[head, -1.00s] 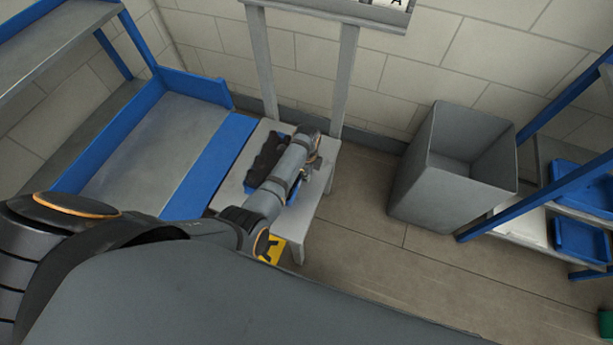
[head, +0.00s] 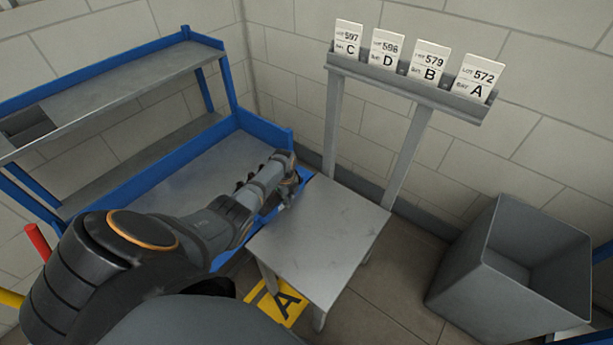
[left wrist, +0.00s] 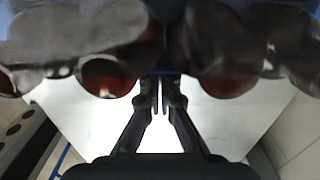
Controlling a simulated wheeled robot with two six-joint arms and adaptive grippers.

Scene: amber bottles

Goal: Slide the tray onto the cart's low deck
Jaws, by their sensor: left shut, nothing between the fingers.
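The blue tray shows as a strip between the bottles in the left wrist view (left wrist: 163,62). It holds several dark amber bottles (left wrist: 112,75). In the head view my left arm hides most of the tray; a few dark bottle tops (head: 243,182) show beside the arm, over the right end of the cart's low deck (head: 190,188). My left gripper (head: 292,188) is at the border of deck and small grey table (head: 325,235). Its fingers (left wrist: 162,82) are shut and empty, close against the tray's near side; I cannot tell whether they touch. My right gripper is not in view.
The blue-framed cart has an upper shelf (head: 120,85) above the deck. A sign rack (head: 410,88) with lot cards stands behind the table. A grey bin (head: 510,275) stands right. A yellow floor mark "A" (head: 282,303) lies by the table. The tabletop is bare.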

